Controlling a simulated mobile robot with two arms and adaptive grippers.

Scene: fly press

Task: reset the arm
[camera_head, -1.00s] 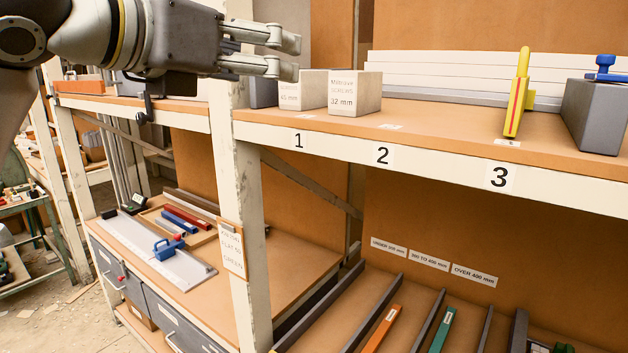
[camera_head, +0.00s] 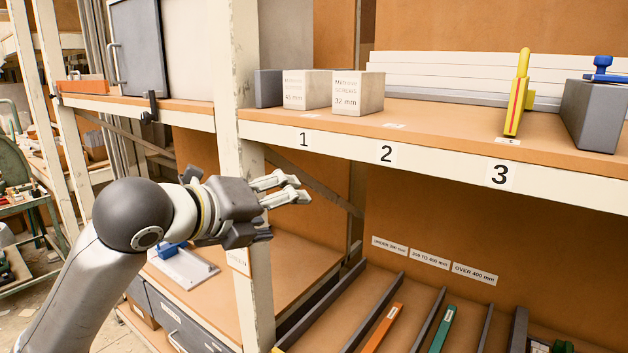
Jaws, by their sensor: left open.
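My left arm (camera_head: 95,270) comes in from the lower left. My left gripper (camera_head: 292,189) is open and empty, with its fingers pointing right. It hangs in front of the shelf post, below the upper shelf board and its number 1 label. It hides part of the lower bench behind it. My right gripper is not in the picture.
The upper shelf (camera_head: 440,150) holds two labelled boxes (camera_head: 357,93), a yellow tool (camera_head: 518,95) and a grey block (camera_head: 594,115). A white post (camera_head: 232,90) stands close to my gripper. Below are divided slots with an orange bar (camera_head: 382,328) and a green bar (camera_head: 442,330).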

